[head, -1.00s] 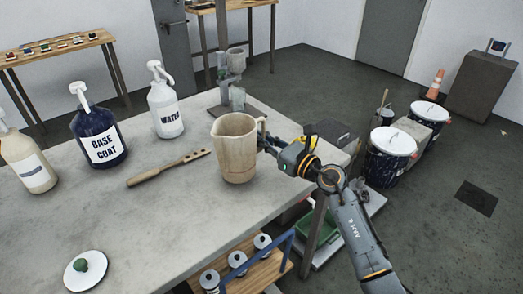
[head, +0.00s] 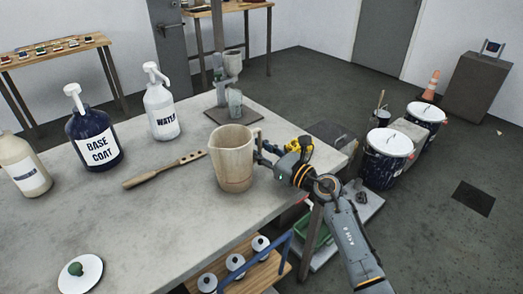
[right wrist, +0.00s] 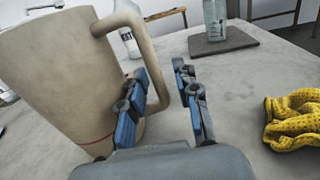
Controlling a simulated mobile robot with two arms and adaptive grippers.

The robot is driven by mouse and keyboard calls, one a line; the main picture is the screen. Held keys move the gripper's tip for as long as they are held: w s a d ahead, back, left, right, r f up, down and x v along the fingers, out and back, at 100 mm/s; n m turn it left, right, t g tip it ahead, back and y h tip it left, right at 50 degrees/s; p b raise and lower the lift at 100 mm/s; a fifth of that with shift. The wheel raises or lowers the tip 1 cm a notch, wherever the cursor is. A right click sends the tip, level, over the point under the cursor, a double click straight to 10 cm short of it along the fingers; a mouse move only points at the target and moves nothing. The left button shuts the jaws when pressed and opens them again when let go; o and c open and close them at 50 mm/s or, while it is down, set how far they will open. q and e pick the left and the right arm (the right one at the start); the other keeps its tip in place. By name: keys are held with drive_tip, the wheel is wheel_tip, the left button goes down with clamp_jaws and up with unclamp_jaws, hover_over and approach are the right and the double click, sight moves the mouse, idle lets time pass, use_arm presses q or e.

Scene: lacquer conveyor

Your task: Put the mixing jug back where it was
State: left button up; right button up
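The mixing jug (head: 231,160), beige with a handle on its right, stands upright on the grey table near its right edge. In the right wrist view the jug (right wrist: 45,85) fills the left side, and its handle (right wrist: 133,30) reaches toward my fingers. My right gripper (head: 265,157) is at the handle side of the jug. In the right wrist view my right gripper (right wrist: 168,105) has its fingers apart; the left finger overlaps the handle, and I cannot tell if it touches. The jug's inside is mostly hidden. My left gripper is not in view.
A wooden stirring stick (head: 164,170), a base coat bottle (head: 95,145), a water bottle (head: 161,108) and a stand (head: 233,115) share the table. Yellow gloves (right wrist: 295,118) lie right of my gripper. A white lid (head: 80,273) is front left. The front middle is clear.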

drive_tip(key=v, duration=1.1)
drive_tip(key=shift+a+b, duration=0.1)
drive_tip(key=shift+b, duration=0.25)
drive_tip(key=shift+s+d+r, duration=0.1)
drive_tip(key=shift+s+d, duration=0.3)
drive_tip(key=shift+s, duration=0.05)
